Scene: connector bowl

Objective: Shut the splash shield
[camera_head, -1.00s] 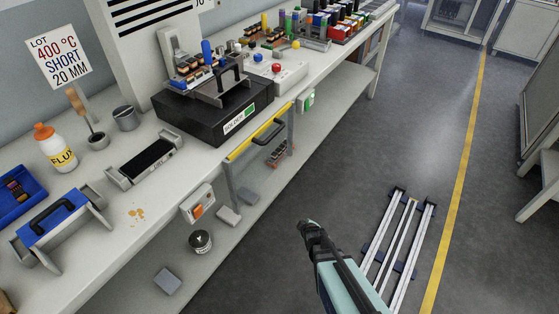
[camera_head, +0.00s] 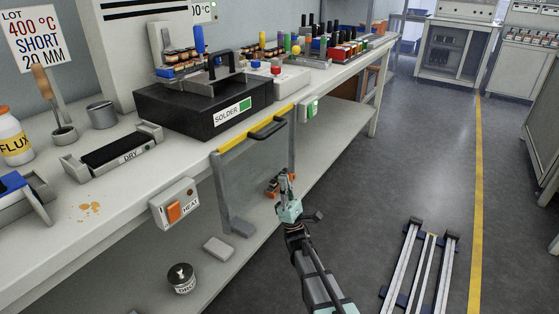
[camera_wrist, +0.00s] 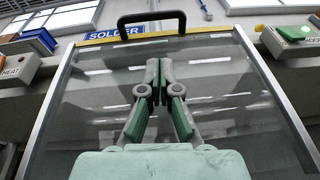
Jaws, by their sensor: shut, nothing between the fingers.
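The splash shield is a clear panel in a grey frame (camera_head: 223,200), with a yellow top bar (camera_head: 238,138) and a black handle (camera_head: 267,128). It stands upright along the bench's front edge, below the black solder unit (camera_head: 205,113). In the wrist view the clear panel (camera_wrist: 90,120) fills most of the picture, with the handle (camera_wrist: 150,16) at its top. My gripper (camera_head: 285,178) is shut and empty, below and a little right of the handle. The wrist view shows its closed fingertips (camera_wrist: 160,65) in front of the panel, below the handle and apart from it.
A heat switch box (camera_head: 175,203) is on the bench front left of the shield, and a green-buttoned box (camera_head: 310,109) right of it. A black-lidded jar (camera_head: 181,278) and grey blocks lie on the lower shelf (camera_head: 215,270). Rails (camera_head: 425,270) lie on the floor at right.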

